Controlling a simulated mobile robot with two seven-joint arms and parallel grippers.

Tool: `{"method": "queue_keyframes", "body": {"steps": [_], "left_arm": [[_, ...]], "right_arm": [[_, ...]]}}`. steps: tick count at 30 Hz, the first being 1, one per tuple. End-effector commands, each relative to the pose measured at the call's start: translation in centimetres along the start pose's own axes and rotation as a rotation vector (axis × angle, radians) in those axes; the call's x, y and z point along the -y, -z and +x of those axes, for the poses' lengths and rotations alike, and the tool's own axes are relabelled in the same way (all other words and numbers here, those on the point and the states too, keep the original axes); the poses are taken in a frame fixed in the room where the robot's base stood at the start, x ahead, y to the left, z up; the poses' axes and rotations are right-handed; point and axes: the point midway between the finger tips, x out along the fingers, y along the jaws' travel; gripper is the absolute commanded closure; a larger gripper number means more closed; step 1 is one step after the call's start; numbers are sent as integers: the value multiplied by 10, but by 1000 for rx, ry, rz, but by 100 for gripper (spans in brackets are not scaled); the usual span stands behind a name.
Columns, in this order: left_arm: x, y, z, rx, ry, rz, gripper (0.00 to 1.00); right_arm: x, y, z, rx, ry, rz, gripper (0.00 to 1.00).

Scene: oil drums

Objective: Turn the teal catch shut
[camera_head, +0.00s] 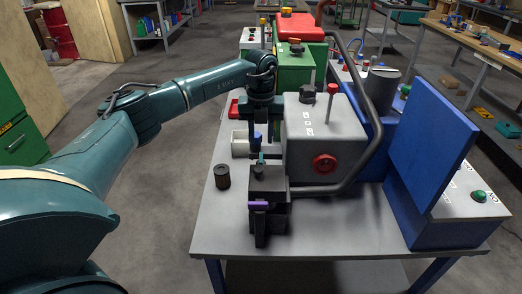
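A small teal catch (261,158) stands on top of a dark grey box (269,183) at the near middle of the table. A purple catch (258,205) is on the box's front. My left gripper (263,140) points down just above the teal catch. Its two fingers look apart, with a gap between them. I cannot tell whether they touch the catch, which is partly hidden by them. My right gripper is not in view.
A dark cylinder (222,177) and a white container (240,144) stand at left. The table's front left (222,225) is clear.

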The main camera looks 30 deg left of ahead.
Motion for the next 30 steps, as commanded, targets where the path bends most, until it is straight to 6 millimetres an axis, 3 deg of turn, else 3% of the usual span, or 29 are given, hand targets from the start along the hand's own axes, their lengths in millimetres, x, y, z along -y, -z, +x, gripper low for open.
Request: {"method": "queue_keyframes", "body": {"steps": [4,10,30], "left_arm": [[0,-1,-31,4,3,-2,67],[0,0,-55,1,1,-2,67],[2,2,-58,-5,6,6,67]], "right_arm": [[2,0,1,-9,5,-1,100],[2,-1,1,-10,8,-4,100],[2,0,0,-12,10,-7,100]]}}
